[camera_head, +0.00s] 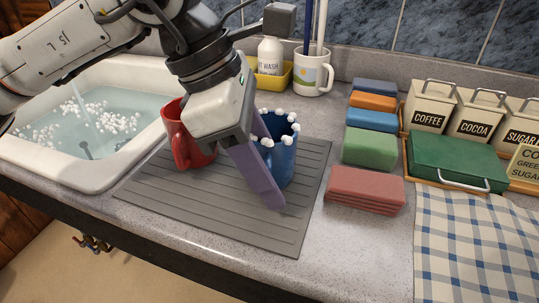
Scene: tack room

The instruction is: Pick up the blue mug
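The blue mug (284,160) stands upright on the grey ribbed drying mat (225,222), with white foam blobs around its rim. My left gripper (262,165) comes in from the upper left and is low at the mug's left side. Its two purple fingers are spread. The near finger passes in front of the mug's left part and hides some of it, and its tip reaches down near the mat. The far finger is mostly hidden behind the mug and the gripper body. I cannot tell whether either finger touches the mug. My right gripper is not in view.
A red mug (183,145) stands close left of the gripper, beside the foamy sink (130,170). Behind are a white mug (313,72) and a wash bottle (270,55). Coloured sponges and cloths (365,190), canisters (430,107) and a checked towel (470,245) lie right.

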